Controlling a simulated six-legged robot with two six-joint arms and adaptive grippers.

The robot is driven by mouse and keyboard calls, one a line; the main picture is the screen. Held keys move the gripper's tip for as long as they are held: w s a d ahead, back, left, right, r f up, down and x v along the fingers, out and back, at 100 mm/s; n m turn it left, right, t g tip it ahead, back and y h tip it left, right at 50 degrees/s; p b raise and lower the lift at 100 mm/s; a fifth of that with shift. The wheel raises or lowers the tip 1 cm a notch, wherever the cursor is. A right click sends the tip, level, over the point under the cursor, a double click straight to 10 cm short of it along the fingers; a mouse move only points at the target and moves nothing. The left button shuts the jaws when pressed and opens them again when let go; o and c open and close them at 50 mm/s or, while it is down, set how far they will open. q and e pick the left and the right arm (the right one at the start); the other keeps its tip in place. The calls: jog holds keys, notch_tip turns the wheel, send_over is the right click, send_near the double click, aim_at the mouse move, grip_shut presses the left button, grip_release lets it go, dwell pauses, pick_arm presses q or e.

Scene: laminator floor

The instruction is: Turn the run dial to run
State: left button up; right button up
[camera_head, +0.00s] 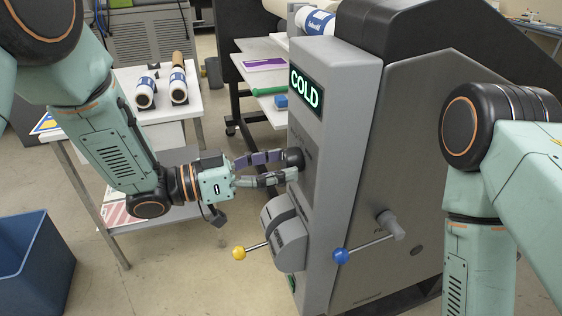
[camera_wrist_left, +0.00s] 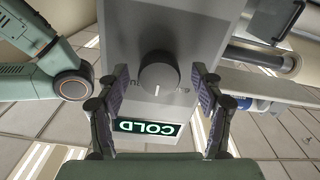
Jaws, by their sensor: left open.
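The run dial is a dark round knob (camera_head: 293,158) on the front panel of the grey laminator (camera_head: 395,150), below a lit sign (camera_head: 306,93) reading COLD. In the left wrist view the dial (camera_wrist_left: 159,75) sits between the two fingers, and the COLD sign (camera_wrist_left: 146,128) appears upside down. My left gripper (camera_head: 270,168) is open, with its fingers reaching to either side of the dial. Whether the fingers touch it I cannot tell. The dial's lettering is too small to read. My right arm (camera_head: 478,200) shows at the right, but its gripper is out of view.
Below the dial are a lever with a yellow ball (camera_head: 239,253) and one with a blue ball (camera_head: 341,256). A cart (camera_head: 193,106) with rolls stands behind my left arm. A blue bin (camera_head: 35,265) is at the lower left. Floor between is clear.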

pick_arm(q)
jog(key=shift+d+r, duration=0.1)
jog(key=shift+d, duration=0.65)
jog(key=shift+w, duration=0.1)
jog(key=shift+a, duration=0.1)
jog(key=shift+w+a, duration=0.1)
jog(key=shift+a, duration=0.05)
jog(key=shift+c, duration=1.2)
jog(key=shift+d, duration=0.2)
jog(key=c, duration=0.9)
